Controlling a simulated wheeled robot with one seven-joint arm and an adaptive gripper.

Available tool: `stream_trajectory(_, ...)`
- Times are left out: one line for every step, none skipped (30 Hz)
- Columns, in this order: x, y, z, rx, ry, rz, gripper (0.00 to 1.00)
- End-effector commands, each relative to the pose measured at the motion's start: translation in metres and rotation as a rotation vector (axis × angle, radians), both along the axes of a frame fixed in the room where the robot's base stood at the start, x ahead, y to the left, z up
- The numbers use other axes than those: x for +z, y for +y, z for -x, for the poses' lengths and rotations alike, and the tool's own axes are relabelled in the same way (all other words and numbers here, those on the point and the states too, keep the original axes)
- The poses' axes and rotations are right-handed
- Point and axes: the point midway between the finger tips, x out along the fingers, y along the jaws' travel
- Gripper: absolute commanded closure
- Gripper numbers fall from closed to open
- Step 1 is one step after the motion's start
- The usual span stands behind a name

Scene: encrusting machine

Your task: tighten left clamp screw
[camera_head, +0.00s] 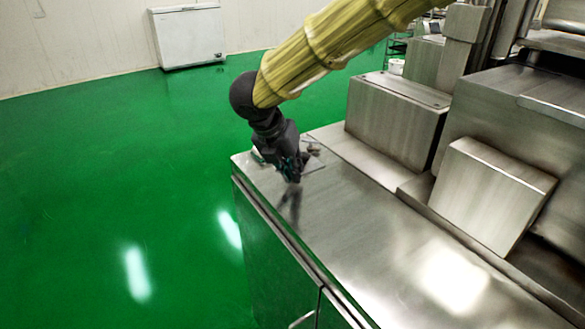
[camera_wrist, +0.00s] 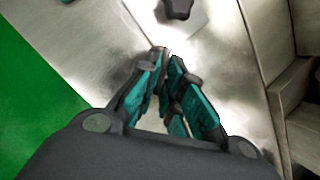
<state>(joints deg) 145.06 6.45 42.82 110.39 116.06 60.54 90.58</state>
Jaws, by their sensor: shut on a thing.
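My gripper (camera_head: 292,176) points down near the far left end of the steel counter. In the wrist view its teal-padded fingers (camera_wrist: 168,62) converge almost to touching at the tips. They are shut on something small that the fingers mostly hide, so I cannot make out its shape. A dark knob-like part (camera_wrist: 178,8), which may be a clamp screw, lies beyond the fingertips, apart from them. It also shows in the head view (camera_head: 313,149), just right of my gripper, on a flat plate (camera_head: 314,166). I cannot tell which screw is the left one.
The steel counter (camera_head: 345,215) is bare in front of my gripper. Steel machine blocks (camera_head: 395,120) and a sloped housing (camera_head: 490,195) stand to the right. Green floor (camera_head: 120,190) lies open to the left. A white chest (camera_head: 188,36) stands by the wall.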

Motion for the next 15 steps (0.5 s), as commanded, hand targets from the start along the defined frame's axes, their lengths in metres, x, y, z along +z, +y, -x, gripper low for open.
stream_trajectory(-0.0047,0.0001,0.0026,0.002,0.008,0.001,1.00)
stream_trajectory(-0.0046,0.0001,0.0025,0.002,0.008,0.001,1.00)
stream_trajectory(-0.0046,0.0001,0.0025,0.002,0.007,0.001,1.00)
stream_trajectory(-0.0045,0.0001,0.0025,0.002,0.007,0.001,1.00)
stream_trajectory(-0.0045,0.0001,0.0024,0.002,0.007,0.001,0.87)
stream_trajectory(-0.0043,0.0000,0.0024,0.002,0.007,0.001,0.80)
stream_trajectory(-0.0041,0.0000,0.0023,0.002,0.006,0.002,0.75)
stream_trajectory(-0.0037,0.0000,0.0020,0.002,0.006,0.002,0.69)
stream_trajectory(-0.0031,0.0000,0.0017,0.002,0.005,0.001,0.69)
stream_trajectory(-0.0028,0.0000,0.0015,0.002,0.005,0.001,0.69)
stream_trajectory(-0.0024,0.0000,0.0013,0.002,0.004,0.001,0.69)
stream_trajectory(-0.0021,0.0000,0.0011,0.002,0.004,0.001,0.69)
stream_trajectory(-0.0018,0.0001,0.0010,0.001,0.003,0.001,0.69)
stream_trajectory(-0.0015,0.0001,0.0009,0.001,0.002,0.000,0.69)
stream_trajectory(-0.0012,0.0000,0.0007,0.001,0.002,0.000,0.69)
